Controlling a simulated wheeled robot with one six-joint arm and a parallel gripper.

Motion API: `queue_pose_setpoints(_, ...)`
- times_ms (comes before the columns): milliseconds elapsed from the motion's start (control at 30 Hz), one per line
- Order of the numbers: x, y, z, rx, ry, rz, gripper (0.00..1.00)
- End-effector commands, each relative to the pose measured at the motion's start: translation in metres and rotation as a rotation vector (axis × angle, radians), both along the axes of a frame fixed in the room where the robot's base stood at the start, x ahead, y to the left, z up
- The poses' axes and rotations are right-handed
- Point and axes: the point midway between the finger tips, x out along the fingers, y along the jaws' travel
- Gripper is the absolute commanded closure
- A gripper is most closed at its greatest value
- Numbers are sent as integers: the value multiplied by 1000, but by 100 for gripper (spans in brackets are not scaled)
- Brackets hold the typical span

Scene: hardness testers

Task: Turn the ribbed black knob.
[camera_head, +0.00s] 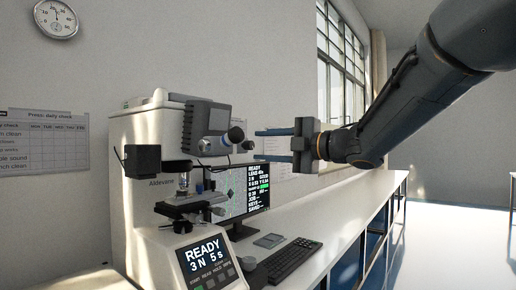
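A pale hardness tester (150,200) stands at the left of the bench. Dark round parts show on its right side: a dark round end (236,135) beside the head, a small one near the stage (218,211), and a dark rounded part (257,276) low beside the display panel. Ribbing is too small to make out, so I cannot tell which is the ribbed black knob. My gripper (258,145) points left, its two fingers one above the other with a gap between them. It looks open and empty, just right of the upper dark round end in the picture. No contact is visible.
A monitor (262,204) stands behind the tester, with a keyboard (290,261) and a small grey device (269,240) on the white bench (335,212). The tester's lit panel (206,260) reads READY. The bench to the right is clear.

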Motion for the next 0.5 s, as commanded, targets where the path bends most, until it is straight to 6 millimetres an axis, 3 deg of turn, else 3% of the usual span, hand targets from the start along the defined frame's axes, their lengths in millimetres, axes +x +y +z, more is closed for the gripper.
queue_pose_setpoints(233,-23,-30,-1,-1,-1,-2,61)
queue_pose_setpoints(500,-30,-38,0,-1,1,1,61)
